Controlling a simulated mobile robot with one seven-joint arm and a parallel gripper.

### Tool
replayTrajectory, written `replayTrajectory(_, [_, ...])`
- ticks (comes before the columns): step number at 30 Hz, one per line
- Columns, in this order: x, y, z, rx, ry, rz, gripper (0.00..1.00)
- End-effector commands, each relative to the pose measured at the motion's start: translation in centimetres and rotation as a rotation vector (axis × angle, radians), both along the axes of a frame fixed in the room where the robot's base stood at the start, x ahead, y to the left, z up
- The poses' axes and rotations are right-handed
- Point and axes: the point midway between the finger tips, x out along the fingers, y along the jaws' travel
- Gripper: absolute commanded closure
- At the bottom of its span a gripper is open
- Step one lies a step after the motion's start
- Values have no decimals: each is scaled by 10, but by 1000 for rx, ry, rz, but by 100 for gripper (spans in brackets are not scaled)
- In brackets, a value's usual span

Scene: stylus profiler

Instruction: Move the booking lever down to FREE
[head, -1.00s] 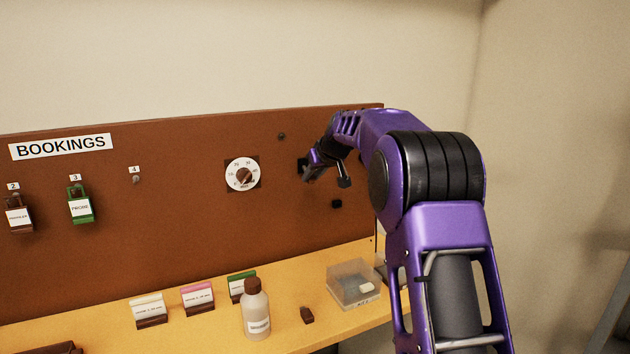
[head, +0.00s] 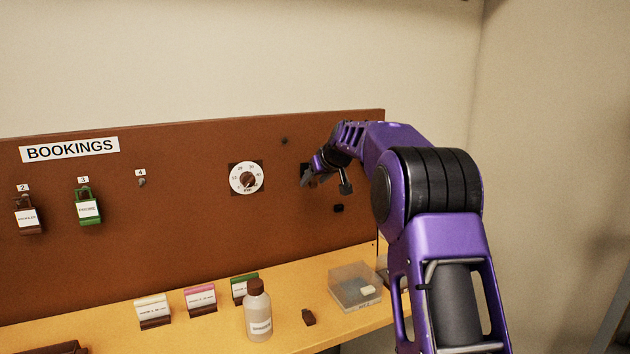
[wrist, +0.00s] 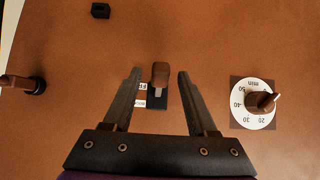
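The booking lever (wrist: 160,73) has a brown knob on a small black plate with white labels beside it, too small to read. In the wrist view it stands between the two fingertips of my gripper (wrist: 159,75), with a gap on each side. My gripper is open and empty. In the head view my gripper (head: 313,182) is at the right part of the brown board, and it hides most of the lever. Contact with the board cannot be told.
A round dial (head: 246,179) is left of my gripper on the board (head: 180,240). A dark block (head: 338,208) and a peg (head: 284,141) are close by. On the yellow shelf below stand a bottle (head: 258,312), a clear box (head: 355,287) and card holders (head: 201,300).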

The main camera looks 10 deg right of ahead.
Motion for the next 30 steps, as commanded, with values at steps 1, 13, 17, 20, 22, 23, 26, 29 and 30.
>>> replayTrajectory(1, [0, 0, 0, 0, 1, 0, 43])
replayTrajectory(13, [-12, -3, 11, 0, -1, 0, 43])
replayTrajectory(17, [-31, -10, 29, 0, -3, -3, 43])
replayTrajectory(20, [-49, -14, 44, 0, -2, -2, 43])
replayTrajectory(22, [-63, -17, 56, 0, -3, -2, 43])
replayTrajectory(23, [-68, -18, 60, 0, -3, -2, 43])
replayTrajectory(26, [-86, -24, 76, -1, -2, -2, 43])
replayTrajectory(29, [-102, -28, 90, -2, -1, -2, 43])
replayTrajectory(30, [-107, -29, 94, -1, -1, -2, 43])
